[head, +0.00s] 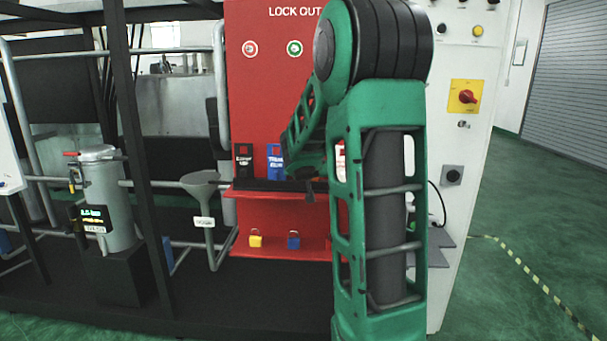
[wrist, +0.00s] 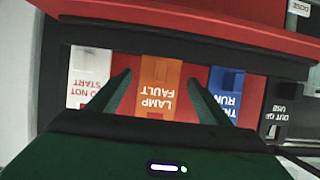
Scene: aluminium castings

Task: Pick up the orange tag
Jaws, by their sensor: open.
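The orange tag (wrist: 157,88), marked LAMP FAULT, shows upside down in the middle of the wrist view. It stands in a row of tags at a red panel. My gripper (wrist: 160,78) is open, with one dark green finger on each side of the orange tag. The gaps between the fingers and the tag are visible, and nothing is gripped. The lower end of the tag in the picture is cut off by my gripper's body. In the head view my arm hides the orange tag.
A white tag (wrist: 90,75) and a blue tag (wrist: 226,90) flank the orange one closely; a black tag (wrist: 276,118) is further right.

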